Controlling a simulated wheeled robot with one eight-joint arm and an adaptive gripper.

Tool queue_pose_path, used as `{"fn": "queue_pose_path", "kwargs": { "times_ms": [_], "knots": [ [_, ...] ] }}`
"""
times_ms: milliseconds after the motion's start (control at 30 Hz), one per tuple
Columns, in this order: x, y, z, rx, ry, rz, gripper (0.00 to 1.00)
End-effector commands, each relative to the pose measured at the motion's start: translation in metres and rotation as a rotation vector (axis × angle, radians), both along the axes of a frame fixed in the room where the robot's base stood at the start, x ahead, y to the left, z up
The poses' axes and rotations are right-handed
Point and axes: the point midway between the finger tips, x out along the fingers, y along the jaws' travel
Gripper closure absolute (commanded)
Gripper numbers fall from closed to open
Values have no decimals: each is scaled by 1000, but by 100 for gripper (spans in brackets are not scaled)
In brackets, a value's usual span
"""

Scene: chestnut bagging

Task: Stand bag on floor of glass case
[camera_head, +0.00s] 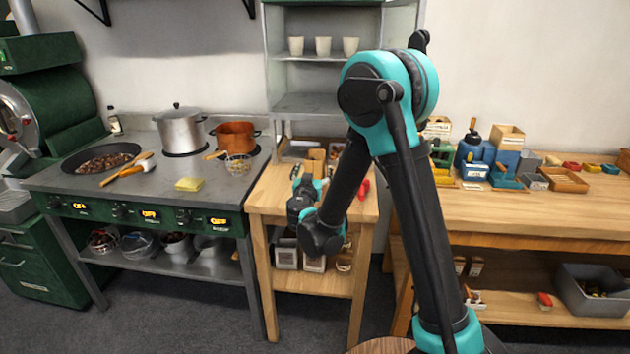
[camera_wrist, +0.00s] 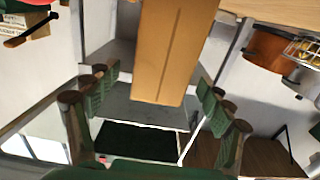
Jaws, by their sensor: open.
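A tan paper bag (camera_head: 314,160) stands on the small wooden table, just beyond my gripper. In the wrist view the bag (camera_wrist: 168,50) fills the top middle, between my two spread green-padded fingers. My gripper (camera_wrist: 160,88) is open, with a gap visible on at least the right side of the bag; whether either finger touches it I cannot tell. In the head view my gripper (camera_head: 307,182) is small and partly hidden by its own wrist. The glass case (camera_head: 300,103) stands behind the table, with a bare grey floor below a shelf; my arm covers its right side.
Several white cups (camera_head: 323,46) stand on the case's upper shelf. A copper pot (camera_head: 236,135) and a wire basket (camera_head: 238,168) are on the stove at left. Red-handled tools (camera_head: 363,188) lie right of my gripper. A crowded workbench (camera_head: 540,215) is at right.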

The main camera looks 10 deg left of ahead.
Motion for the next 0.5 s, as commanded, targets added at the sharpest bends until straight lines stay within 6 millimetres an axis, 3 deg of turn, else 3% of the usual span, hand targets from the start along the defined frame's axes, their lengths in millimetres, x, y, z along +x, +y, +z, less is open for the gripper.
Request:
{"fn": "queue_pose_path", "kwargs": {
  "times_ms": [233, 500],
  "knots": [
    [13, 0, 0, 0, 0, -1, 19],
    [51, -1, -1, 0, 0, -2, 19]
  ]
}}
